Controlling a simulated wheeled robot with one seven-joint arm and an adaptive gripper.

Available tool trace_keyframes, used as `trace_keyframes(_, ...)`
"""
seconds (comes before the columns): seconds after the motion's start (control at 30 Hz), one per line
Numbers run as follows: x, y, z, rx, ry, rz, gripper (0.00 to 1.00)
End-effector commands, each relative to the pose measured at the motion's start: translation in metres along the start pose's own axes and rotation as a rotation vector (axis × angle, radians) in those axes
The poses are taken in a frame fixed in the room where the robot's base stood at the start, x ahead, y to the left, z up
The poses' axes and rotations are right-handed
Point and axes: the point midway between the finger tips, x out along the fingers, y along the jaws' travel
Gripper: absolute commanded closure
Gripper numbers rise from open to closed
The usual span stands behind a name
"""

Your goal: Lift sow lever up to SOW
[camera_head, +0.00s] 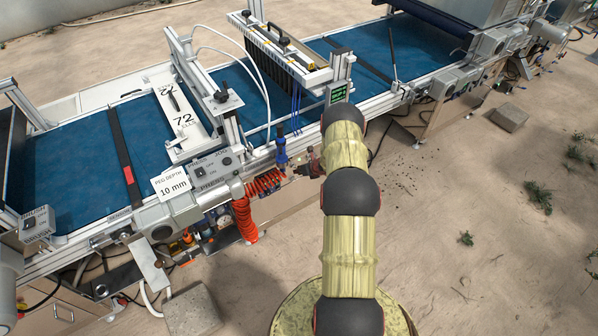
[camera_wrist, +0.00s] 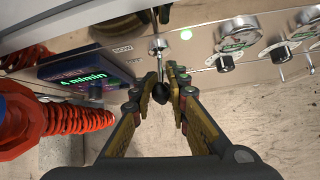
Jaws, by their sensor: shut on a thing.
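The sow lever (camera_wrist: 159,62) is a short metal toggle with a black ball knob (camera_wrist: 160,93) in the wrist view. It stands out from a metal panel (camera_wrist: 200,28). My gripper (camera_wrist: 164,92) has its two fingers on either side of the knob and is shut on it. A label by the lever's base is partly readable as SOW. A green light glows to the right of the lever.
A display reading 4 m/min (camera_wrist: 85,82) and orange coiled hose (camera_wrist: 80,118) sit left of the lever. Knobs (camera_wrist: 225,60) line the panel to its right. In the head view the blue conveyor belt (camera_head: 70,150) runs behind my arm; sandy ground lies right.

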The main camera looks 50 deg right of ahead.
Motion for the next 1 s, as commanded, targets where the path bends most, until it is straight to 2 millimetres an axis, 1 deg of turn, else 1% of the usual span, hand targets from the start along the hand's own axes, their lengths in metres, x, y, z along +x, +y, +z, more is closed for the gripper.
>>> trace_keyframes(0.13, -0.001, -0.003, 0.003, 0.0, -0.004, -0.004, 1.0)
trace_keyframes(0.17, -0.001, -0.003, 0.003, 0.0, -0.004, -0.004, 0.85)
trace_keyframes(0.5, 0.0, -0.001, 0.001, 0.0, -0.003, -0.002, 0.65)
trace_keyframes(0.83, -0.001, -0.001, 0.001, 0.0, -0.002, -0.001, 0.65)
trace_keyframes(0.93, -0.007, -0.001, 0.001, 0.0, -0.002, -0.001, 0.65)
trace_keyframes(1.0, -0.014, -0.001, 0.001, 0.0, -0.002, -0.001, 0.65)
